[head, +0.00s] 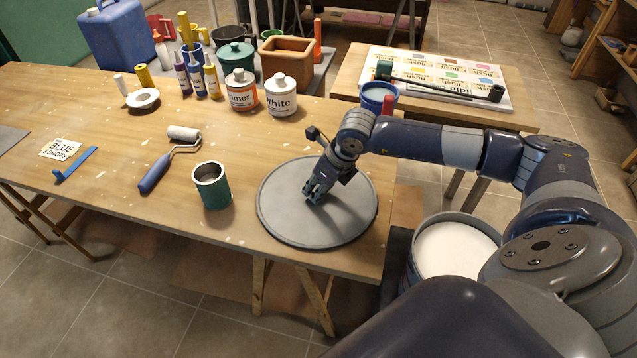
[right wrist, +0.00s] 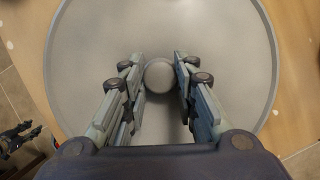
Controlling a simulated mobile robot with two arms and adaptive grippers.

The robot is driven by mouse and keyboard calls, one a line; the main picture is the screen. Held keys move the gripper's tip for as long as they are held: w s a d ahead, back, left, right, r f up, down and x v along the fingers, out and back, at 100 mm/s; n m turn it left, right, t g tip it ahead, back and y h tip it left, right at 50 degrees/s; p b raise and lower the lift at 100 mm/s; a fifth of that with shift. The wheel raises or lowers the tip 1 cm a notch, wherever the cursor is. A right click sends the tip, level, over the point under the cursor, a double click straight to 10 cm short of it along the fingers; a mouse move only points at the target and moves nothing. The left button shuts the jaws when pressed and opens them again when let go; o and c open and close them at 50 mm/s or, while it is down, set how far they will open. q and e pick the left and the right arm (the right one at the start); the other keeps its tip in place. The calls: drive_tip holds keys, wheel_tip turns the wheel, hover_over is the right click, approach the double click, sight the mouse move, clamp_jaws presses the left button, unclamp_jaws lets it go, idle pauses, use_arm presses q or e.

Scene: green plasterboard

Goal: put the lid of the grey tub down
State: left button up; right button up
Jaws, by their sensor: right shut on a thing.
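The round grey lid (head: 285,215) is at the front right corner of the wooden table, lying flat or nearly so. I cannot tell for sure whether it touches the tabletop. My right gripper (head: 316,192) reaches it from the right and is shut on its round knob. In the right wrist view the knob (right wrist: 159,75) sits between the fingertips of my right gripper (right wrist: 160,78), with the lid (right wrist: 220,40) spread beneath. The grey tub (head: 413,262) stands open right of the table, white inside.
A green tin cup (head: 213,188) stands just left of the lid on the table (head: 110,185). A paint roller (head: 165,160) lies farther left. Primer (head: 241,92) and white paint (head: 281,97) bottles stand behind.

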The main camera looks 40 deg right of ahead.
drive_tip(key=o, duration=1.1)
drive_tip(key=b+v, duration=0.3)
drive_tip(key=v, duration=0.9)
drive_tip(key=shift+s+f, duration=0.1)
drive_tip(key=shift+s, duration=0.05)
